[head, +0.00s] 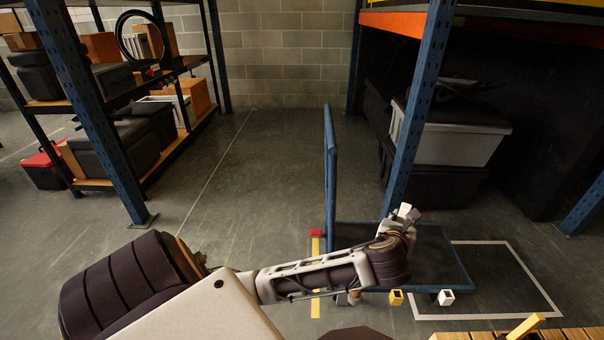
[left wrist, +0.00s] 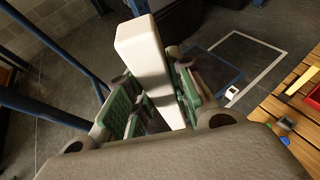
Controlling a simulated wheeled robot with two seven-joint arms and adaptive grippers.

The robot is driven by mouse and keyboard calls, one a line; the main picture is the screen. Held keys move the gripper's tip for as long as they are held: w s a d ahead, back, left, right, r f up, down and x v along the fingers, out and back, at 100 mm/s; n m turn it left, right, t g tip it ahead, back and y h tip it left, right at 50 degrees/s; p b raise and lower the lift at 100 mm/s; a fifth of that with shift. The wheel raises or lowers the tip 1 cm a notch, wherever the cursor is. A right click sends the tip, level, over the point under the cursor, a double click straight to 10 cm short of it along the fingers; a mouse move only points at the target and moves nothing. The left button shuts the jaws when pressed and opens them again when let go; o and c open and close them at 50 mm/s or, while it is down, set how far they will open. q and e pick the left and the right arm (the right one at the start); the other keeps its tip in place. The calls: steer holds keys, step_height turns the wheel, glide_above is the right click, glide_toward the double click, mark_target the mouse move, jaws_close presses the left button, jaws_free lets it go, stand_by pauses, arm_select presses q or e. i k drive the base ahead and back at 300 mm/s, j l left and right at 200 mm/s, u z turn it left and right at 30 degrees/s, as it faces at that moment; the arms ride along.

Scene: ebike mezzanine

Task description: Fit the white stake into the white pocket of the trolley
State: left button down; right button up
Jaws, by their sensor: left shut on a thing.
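The white stake (left wrist: 143,50) is a square white bar, held between the green-padded fingers of my left gripper (left wrist: 160,100) and pointing away from the wrist. In the head view my left gripper (head: 409,222) is above the blue trolley deck (head: 445,262), and only a short white end of the stake (head: 404,209) shows. The trolley's white pocket (head: 446,297) is a small block with a dark opening at the deck's near edge, right of the gripper and apart from the stake. It also shows in the left wrist view (left wrist: 232,91). My right gripper is out of view.
A yellow pocket (head: 396,298) sits left of the white one, and a red pocket (head: 316,233) is by the upright trolley handle (head: 331,170). A blue rack post (head: 416,110) stands behind. A slatted wooden surface (head: 470,336) with a yellow stake (head: 525,327) is near.

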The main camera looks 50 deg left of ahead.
mark_target(448, 293)
steer(key=j+u, duration=0.25)
steer(key=u, duration=0.3)
steer(key=i+j+u, duration=0.45)
steer(key=i+j, duration=0.15)
steer(key=i, duration=0.05)
